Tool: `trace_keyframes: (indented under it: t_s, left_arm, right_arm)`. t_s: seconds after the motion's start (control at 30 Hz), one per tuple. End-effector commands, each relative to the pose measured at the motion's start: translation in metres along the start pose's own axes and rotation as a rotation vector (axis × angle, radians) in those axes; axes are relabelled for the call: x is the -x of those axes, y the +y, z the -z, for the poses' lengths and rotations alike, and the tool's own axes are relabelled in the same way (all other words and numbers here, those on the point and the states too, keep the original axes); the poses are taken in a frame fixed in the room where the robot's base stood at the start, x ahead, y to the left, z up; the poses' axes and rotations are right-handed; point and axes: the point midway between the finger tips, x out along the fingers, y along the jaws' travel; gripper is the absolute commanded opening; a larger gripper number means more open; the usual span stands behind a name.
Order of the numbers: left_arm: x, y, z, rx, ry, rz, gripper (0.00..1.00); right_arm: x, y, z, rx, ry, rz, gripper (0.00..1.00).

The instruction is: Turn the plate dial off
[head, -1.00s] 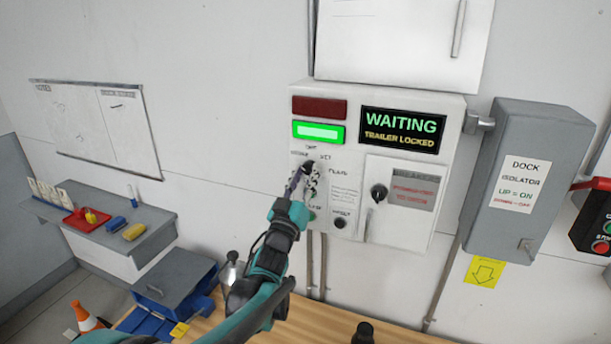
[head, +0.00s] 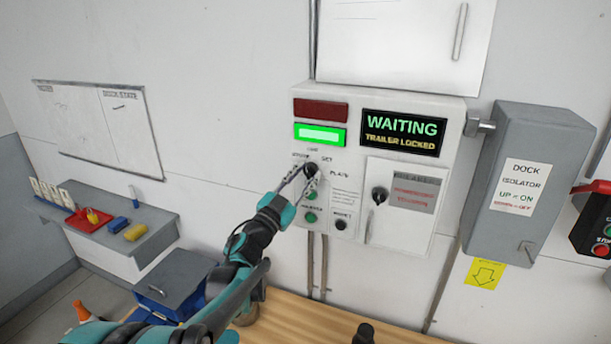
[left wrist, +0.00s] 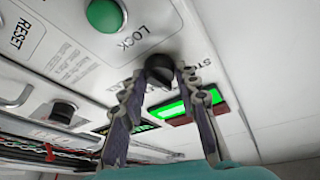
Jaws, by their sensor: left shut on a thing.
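The plate dial is a round black knob (head: 311,167) on the white control box, below the lit green bar. Small labels ring it, and PLATE reads to its right. The left wrist view shows the black knob (left wrist: 160,66) between my fingertips. My left gripper (head: 304,177) reaches up from the lower left, with its two fingers on either side of the knob, shut on it. Which way the knob points I cannot tell.
Green buttons (head: 310,217) sit just below the dial. A black knob (head: 379,194) is on the small door to the right. The display (head: 403,131) reads WAITING, TRAILER LOCKED. A grey dock isolator box (head: 527,180) is further right. A wooden bench (head: 300,312) lies below.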

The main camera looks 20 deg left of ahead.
Motion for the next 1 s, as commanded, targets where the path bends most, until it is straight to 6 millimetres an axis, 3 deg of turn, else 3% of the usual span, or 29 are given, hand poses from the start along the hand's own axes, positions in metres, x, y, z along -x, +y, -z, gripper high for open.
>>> trace_keyframes:
  t_s: [0.37, 0.87, 0.9, 0.97, 1.0]
  left_arm:
    - [-0.0005, -0.0016, 0.0008, -0.137, -0.009, -0.053, 0.02]
    - [-0.0005, -0.0014, 0.0009, -0.154, -0.01, -0.06, 0.02]
    - [-0.0005, -0.0014, 0.0009, -0.154, -0.01, -0.06, 0.36]
    - [-0.0005, -0.0013, 0.0009, -0.154, -0.01, -0.06, 0.52]
    - [-0.0005, -0.0013, 0.0008, -0.154, -0.01, -0.06, 0.52]
  right_arm:
    - [0.0043, 0.0, 0.0031, 0.0, 0.0, 0.0, 0.52]
    - [0.0046, 0.0, 0.0033, 0.0, 0.0, 0.0, 0.52]
    - [0.0046, 0.0, 0.0033, 0.0, 0.0, 0.0, 0.52]
    - [0.0046, 0.0, 0.0032, 0.0, 0.0, 0.0, 0.52]
    - [0.0045, 0.0, 0.0032, 0.0, 0.0, 0.0, 0.52]
